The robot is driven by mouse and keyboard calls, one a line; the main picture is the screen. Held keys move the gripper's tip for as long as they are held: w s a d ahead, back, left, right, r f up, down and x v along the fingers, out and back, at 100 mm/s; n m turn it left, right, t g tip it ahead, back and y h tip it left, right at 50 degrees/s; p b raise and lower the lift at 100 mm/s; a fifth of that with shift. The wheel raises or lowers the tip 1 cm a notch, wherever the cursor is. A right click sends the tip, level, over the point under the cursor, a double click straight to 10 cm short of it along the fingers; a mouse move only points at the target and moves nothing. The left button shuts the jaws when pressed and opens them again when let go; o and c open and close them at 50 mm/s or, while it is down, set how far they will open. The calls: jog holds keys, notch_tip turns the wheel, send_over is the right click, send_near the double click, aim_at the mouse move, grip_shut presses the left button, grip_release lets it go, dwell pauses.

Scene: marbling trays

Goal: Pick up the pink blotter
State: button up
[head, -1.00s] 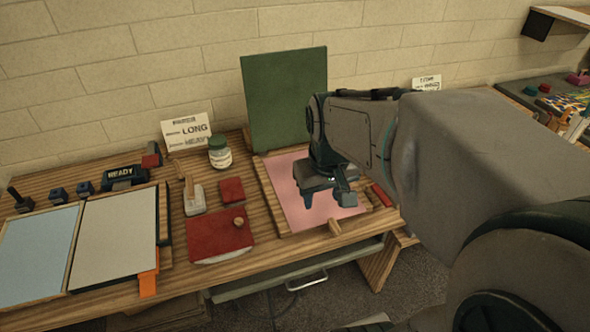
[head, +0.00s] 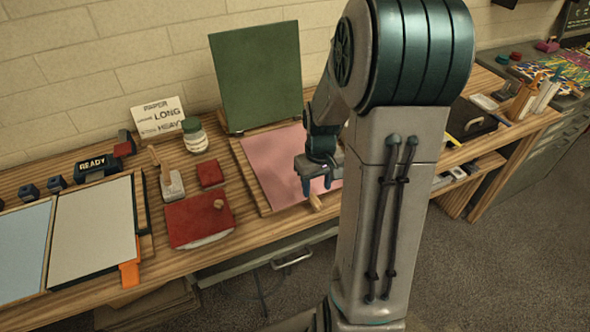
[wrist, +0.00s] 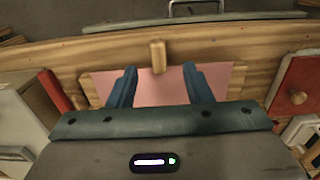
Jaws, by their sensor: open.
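The pink blotter (head: 274,165) is a flat pink sheet lying on a wooden board on the bench, in front of an upright green panel. In the wrist view the blotter (wrist: 160,88) shows between and around my fingers, with a wooden peg at the board's front edge. My gripper (head: 318,187) is over the front right part of the blotter, its fingers pointing down. In the wrist view my gripper (wrist: 158,76) has its two blue fingers apart with nothing between them. My arm hides the blotter's right side in the head view. I cannot tell whether the fingertips touch it.
The wooden peg (head: 315,201) stands at the board's front edge. The green panel (head: 257,75) rises behind. A red block (head: 210,173), a red board with a knob (head: 198,220) and a jar (head: 194,135) stand left. A drawer handle (head: 291,259) is below the bench edge.

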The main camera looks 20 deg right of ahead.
aim_at(318, 202)
jog(key=shift+s+d+f+p, duration=0.15)
jog(key=shift+f+p, duration=0.15)
jog(key=shift+f, duration=1.3)
jog(key=shift+s+f+p, duration=0.1)
jog(key=shift+f+p, duration=0.15)
jog(key=shift+f, duration=1.3)
grip_shut()
